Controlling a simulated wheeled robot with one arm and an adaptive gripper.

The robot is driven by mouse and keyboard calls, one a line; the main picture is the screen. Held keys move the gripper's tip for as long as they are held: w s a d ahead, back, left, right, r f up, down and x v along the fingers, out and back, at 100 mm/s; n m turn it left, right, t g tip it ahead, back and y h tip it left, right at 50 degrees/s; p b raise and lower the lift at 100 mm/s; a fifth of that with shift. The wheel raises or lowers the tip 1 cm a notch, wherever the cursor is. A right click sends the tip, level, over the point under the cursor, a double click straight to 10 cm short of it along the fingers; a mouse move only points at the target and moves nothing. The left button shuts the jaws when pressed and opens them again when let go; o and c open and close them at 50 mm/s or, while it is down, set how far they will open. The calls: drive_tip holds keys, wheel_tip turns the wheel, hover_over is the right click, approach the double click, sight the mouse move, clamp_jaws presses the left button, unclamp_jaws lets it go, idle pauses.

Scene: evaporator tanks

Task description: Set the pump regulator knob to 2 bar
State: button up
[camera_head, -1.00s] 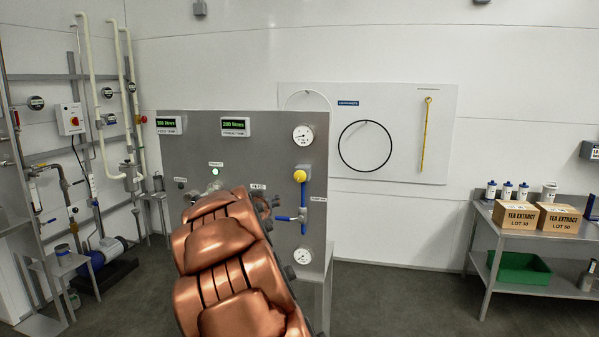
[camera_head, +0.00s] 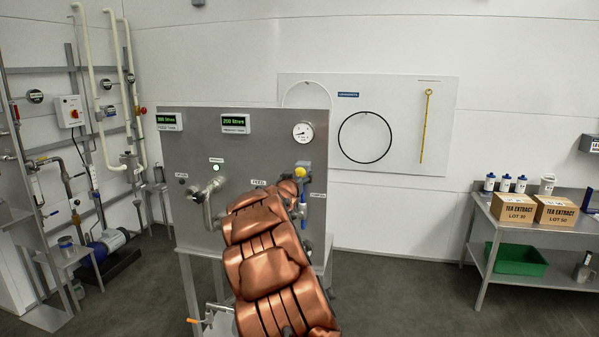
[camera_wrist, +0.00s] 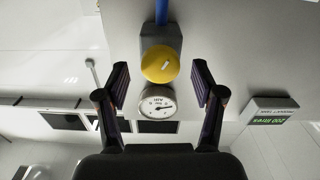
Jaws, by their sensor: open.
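The yellow round regulator knob (camera_wrist: 160,64) has a pale pointer mark and sits on a grey block in the wrist view. It is between the tips of my open gripper (camera_wrist: 161,75), with a visible gap on each side. In the head view the knob (camera_head: 303,164) shows just above my arm's end; my gripper is hidden there. A round white gauge (camera_wrist: 157,103) is beside the knob in the wrist view and above it on the panel in the head view (camera_head: 303,132). Its needle shows, but its numbers are too small to read.
A blue pipe (camera_wrist: 161,12) runs from the knob's block. The steel panel (camera_head: 265,150) carries two green displays and a pipe fitting (camera_head: 208,195) left of my arm. A table with boxes (camera_head: 515,207) stands at the right, apart from the panel.

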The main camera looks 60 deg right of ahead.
drive_tip(key=shift+p+x, duration=0.4)
drive_tip(key=shift+x, duration=0.65)
drive_tip(key=c, duration=1.1)
